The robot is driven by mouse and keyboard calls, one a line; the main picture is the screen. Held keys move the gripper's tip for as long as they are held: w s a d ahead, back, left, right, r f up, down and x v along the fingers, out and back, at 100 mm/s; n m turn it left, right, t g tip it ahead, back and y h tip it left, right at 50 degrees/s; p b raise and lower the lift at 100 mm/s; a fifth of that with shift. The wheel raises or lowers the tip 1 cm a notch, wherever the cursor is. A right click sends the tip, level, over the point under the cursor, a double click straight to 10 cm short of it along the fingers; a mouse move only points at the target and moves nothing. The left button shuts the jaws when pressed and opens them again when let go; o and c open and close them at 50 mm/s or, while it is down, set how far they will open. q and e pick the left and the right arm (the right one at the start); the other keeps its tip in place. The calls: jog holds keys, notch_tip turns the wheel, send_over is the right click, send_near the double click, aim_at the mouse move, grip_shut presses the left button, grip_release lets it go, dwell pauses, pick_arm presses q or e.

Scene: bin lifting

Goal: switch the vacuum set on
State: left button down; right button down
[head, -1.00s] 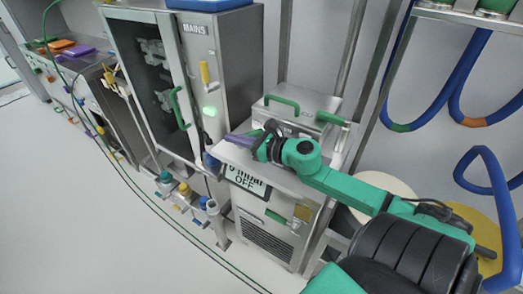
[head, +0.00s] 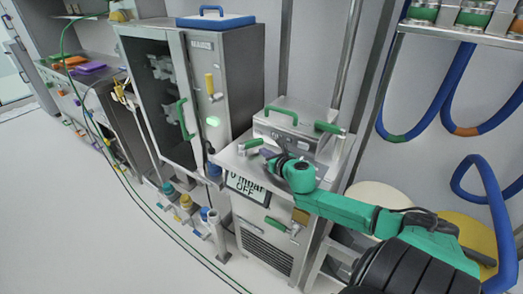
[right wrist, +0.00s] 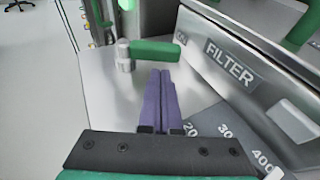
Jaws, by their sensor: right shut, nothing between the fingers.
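The vacuum set is a steel cabinet (head: 265,245) in the middle of the head view. Its front display (head: 247,188) reads "0 mbar OFF". A green-handled lever (head: 251,144) stands on the left of its top, and also shows in the right wrist view (right wrist: 154,50). My right gripper (head: 266,154) is over the cabinet top with purple fingers together and empty. In the right wrist view the fingertips (right wrist: 160,72) point at the lever, just below its green handle; I cannot tell whether they touch. My left gripper is not in view.
A steel box (head: 290,130) with green handles sits on the cabinet top; its FILTER label (right wrist: 230,64) is close right of my fingers. A grey scale (right wrist: 225,130) with numbers lies below it. A glass-door cabinet (head: 195,95) stands left. Blue hoses (head: 440,105) hang right.

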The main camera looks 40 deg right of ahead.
aim_at(261, 142)
jog(key=shift+w+d, duration=0.15)
jog(key=shift+w, duration=0.55)
jog(key=shift+w+d, duration=0.1)
jog(key=shift+w, duration=0.55)
jog(key=shift+w+d+r, duration=0.15)
jog(key=shift+w+d, duration=0.15)
jog(key=shift+d, duration=0.1)
jog(key=shift+w+d, duration=0.65)
jog(key=shift+w, duration=0.2)
jog(key=shift+w+d, duration=0.1)
jog(key=shift+w, duration=0.2)
jog(key=shift+s, duration=0.1)
